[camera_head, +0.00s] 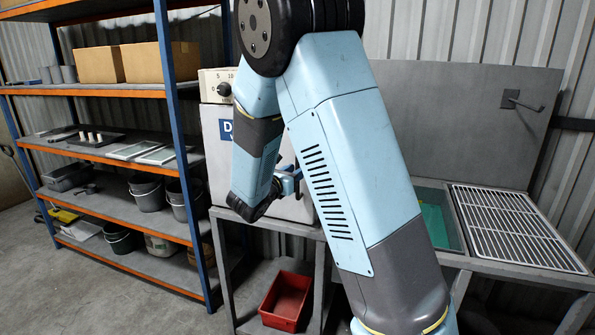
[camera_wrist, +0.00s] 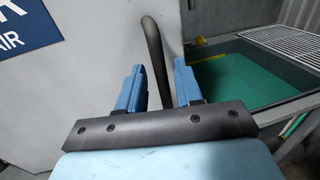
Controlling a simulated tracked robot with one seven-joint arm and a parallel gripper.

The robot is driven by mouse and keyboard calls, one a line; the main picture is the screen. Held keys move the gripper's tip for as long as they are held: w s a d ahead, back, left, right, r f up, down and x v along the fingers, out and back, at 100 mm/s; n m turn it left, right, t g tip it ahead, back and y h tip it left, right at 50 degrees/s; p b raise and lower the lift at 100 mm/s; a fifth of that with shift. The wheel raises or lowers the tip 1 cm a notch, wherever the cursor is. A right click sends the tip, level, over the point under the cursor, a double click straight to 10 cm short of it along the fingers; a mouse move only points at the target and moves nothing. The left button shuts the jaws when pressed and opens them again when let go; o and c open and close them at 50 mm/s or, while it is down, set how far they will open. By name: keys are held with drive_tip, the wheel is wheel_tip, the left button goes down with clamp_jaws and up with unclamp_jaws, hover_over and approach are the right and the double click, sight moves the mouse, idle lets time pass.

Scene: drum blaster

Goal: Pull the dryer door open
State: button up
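The dryer (camera_head: 217,130) is a pale grey box on a stand, with a blue label and a dial on top, partly hidden behind my arm. Its door (camera_wrist: 95,60) fills the left of the wrist view and looks closed. A dark curved bar handle (camera_wrist: 154,50) stands out from the door near its right edge. My gripper (camera_wrist: 157,85) has its two blue fingers on either side of the handle, with small gaps showing, so it is open around the bar. In the head view my gripper (camera_head: 290,180) is at the dryer's front, and the handle is hard to make out.
A blue-and-orange shelf rack (camera_head: 165,90) with boxes and buckets stands at left. A red bin (camera_head: 287,298) sits low under the dryer. At right is a sink bench with a white grate (camera_head: 515,228). Floor is clear at front left.

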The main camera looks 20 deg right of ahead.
drive_tip(key=shift+x, duration=0.9)
drive_tip(key=shift+c, duration=0.5)
clamp_jaws()
